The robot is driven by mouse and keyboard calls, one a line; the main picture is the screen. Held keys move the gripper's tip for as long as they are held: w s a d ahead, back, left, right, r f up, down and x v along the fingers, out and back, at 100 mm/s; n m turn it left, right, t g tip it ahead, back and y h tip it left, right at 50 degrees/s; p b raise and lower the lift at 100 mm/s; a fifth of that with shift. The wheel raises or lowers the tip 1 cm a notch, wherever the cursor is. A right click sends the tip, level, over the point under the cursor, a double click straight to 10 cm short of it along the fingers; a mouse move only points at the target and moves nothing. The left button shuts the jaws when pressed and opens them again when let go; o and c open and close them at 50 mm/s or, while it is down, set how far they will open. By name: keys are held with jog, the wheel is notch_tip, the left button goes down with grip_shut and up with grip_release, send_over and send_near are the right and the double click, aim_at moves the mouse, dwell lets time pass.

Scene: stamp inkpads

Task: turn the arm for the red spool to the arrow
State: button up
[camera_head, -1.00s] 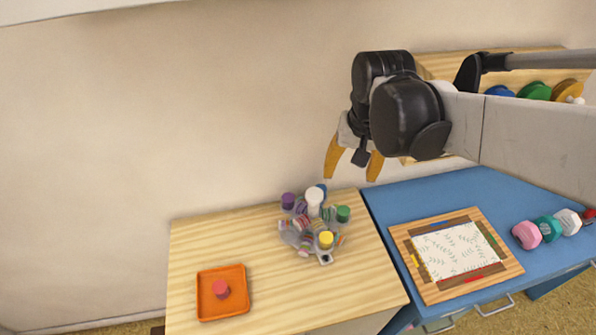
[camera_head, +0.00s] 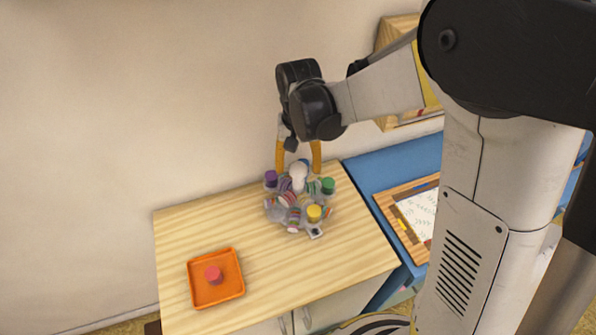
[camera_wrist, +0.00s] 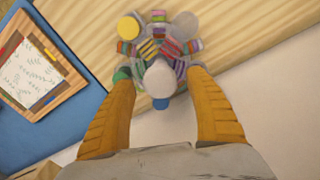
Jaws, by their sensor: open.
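The carousel has a white centre knob (camera_head: 298,174) and arms with coloured spools: purple (camera_head: 271,178), green (camera_head: 328,185), yellow (camera_head: 314,213) and blue, mostly hidden. An arm at the lower left looks bare of a spool; its grey end shows in the wrist view (camera_wrist: 184,25). The red spool (camera_head: 213,274) stands in an orange tray (camera_head: 202,299). A small pale plate with a dark mark (camera_head: 316,232), maybe the arrow, sits at the carousel's front right. My gripper (camera_head: 298,167) is open, pointing down, its fingers either side of the knob (camera_wrist: 160,78) in the wrist view, touching unclear.
Striped stamps or pads (camera_head: 287,199) sit between the arms. The wooden table (camera_head: 250,299) is clear around the tray. A blue desk (camera_head: 366,168) with a framed sheet (camera_head: 418,211) is to the right. The wall is close behind the carousel.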

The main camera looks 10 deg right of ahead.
jog(key=shift+f, duration=0.6)
grip_shut()
